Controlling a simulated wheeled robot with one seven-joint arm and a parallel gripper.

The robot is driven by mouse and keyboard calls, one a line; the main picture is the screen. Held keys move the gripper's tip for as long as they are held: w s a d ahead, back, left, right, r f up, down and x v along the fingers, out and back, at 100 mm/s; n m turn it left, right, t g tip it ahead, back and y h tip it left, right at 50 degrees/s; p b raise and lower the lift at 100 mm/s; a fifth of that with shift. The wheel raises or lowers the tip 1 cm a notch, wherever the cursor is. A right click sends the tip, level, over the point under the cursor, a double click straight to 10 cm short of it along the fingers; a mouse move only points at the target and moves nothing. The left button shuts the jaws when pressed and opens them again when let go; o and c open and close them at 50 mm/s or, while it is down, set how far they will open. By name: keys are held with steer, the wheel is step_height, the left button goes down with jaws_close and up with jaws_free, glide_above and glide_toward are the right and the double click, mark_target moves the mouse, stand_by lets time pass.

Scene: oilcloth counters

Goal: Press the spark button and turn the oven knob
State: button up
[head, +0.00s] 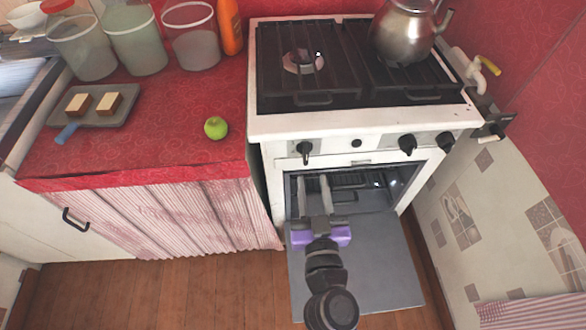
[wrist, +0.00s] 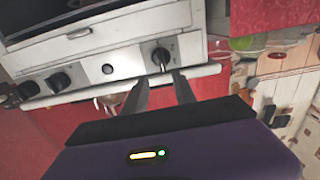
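The white stove (head: 275,125) has a front panel with a small dark round button (head: 356,142), which looks like the spark button. A black knob (head: 304,149) is left of it; two more knobs (head: 407,145) (head: 447,140) are to its right. No label shows which is the oven knob. My gripper (head: 313,180) is open and empty, below the left knob and in front of the oven opening. In the wrist view the fingertips (wrist: 157,78) point toward a knob (wrist: 161,57), apart from it; the button (wrist: 107,69) is to its left.
The oven door (head: 375,260) hangs open below my gripper. A kettle (head: 402,35) stands on the stove's right side. The left counter holds a green apple (head: 215,127), a tray with bread (head: 95,105) and several containers. A tiled wall (head: 480,190) is close on the right.

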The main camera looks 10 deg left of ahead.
mark_target(307, 158)
steer(key=x, duration=0.2)
steer(key=p+x, duration=0.1)
steer(key=x, duration=0.4)
steer(key=shift+w+a, duration=0.3)
steer(key=shift+a, duration=0.1)
jaws_close()
